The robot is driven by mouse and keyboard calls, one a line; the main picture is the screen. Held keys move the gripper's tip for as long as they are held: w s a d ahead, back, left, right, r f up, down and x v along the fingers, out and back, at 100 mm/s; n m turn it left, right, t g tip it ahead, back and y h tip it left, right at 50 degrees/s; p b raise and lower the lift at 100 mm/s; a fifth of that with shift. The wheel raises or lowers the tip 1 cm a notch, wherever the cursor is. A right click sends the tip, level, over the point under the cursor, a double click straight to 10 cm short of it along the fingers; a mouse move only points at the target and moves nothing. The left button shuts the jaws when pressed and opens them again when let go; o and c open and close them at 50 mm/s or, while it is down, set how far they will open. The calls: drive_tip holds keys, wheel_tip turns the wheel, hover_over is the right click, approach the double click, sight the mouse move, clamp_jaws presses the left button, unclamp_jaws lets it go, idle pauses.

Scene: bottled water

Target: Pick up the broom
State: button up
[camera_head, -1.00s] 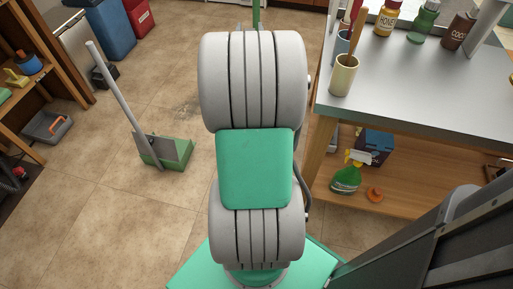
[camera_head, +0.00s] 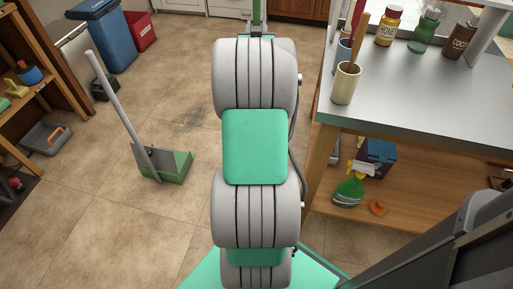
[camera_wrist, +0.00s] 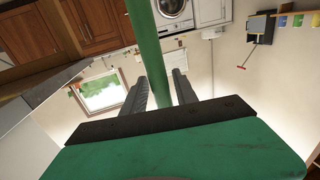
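A green pole (camera_wrist: 150,50), likely the broom's handle, fills the narrow gap between the two dark fingers of my gripper (camera_wrist: 162,82) in the wrist view. The fingers look shut on it. The pole runs to the top edge of that view. In the head view a short stretch of the green pole (camera_head: 258,12) shows upright beyond my arm. My arm hides the gripper and the lower pole there, and no bristles show.
A long-handled green dustpan (camera_head: 174,167) stands on the floor at left. A steel-topped table (camera_head: 430,105) with jars is at right. Blue (camera_head: 102,35) and red (camera_head: 140,30) bins stand at back left. Shelves line the left edge. Floor between dustpan and table is mostly clear.

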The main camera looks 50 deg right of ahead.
clamp_jaws()
idle(0.3)
idle(0.7)
drive_tip(key=shift+r, duration=0.2)
